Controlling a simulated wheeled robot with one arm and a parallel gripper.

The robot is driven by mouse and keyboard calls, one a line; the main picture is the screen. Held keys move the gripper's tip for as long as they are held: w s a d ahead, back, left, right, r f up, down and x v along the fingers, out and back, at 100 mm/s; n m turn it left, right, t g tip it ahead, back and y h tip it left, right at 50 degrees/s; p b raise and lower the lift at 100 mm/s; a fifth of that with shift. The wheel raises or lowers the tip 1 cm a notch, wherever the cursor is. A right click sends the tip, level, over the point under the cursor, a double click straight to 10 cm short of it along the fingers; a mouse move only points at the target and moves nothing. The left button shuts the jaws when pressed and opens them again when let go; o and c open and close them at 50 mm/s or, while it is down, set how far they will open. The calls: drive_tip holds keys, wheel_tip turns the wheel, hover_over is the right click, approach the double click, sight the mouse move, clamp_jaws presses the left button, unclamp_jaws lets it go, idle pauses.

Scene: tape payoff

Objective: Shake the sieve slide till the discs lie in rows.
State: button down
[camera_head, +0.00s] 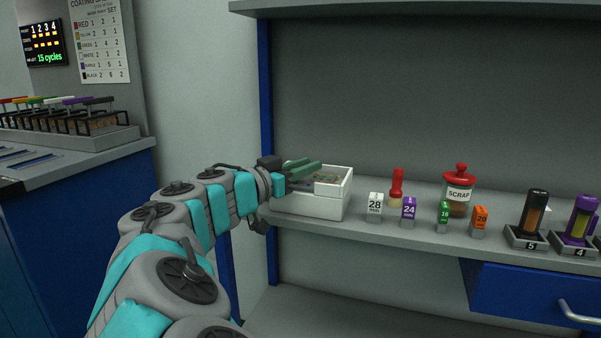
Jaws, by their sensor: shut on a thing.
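A white box (318,205) stands on the shelf at the middle of the picture, with an open top. Inside it a small brownish-grey surface shows; this seems to be the sieve slide, mostly hidden. Single discs are too small to tell apart. My gripper (306,168) reaches over the box's left rear part from the left.
Right of the box on the shelf (408,236) stand number blocks (375,206), a red-handled tool (397,188), a red-lidded SCRAP jar (458,192) and dark-based cylinders (534,218). A blue bench (90,215) with a rack of coloured handles (65,125) is at left. A lit display reads 15 cycles (46,45).

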drive_tip(key=c, duration=0.7)
unclamp_jaws()
drive_tip(key=shift+b+v, duration=0.55)
drive_tip(key=shift+v, duration=3.4)
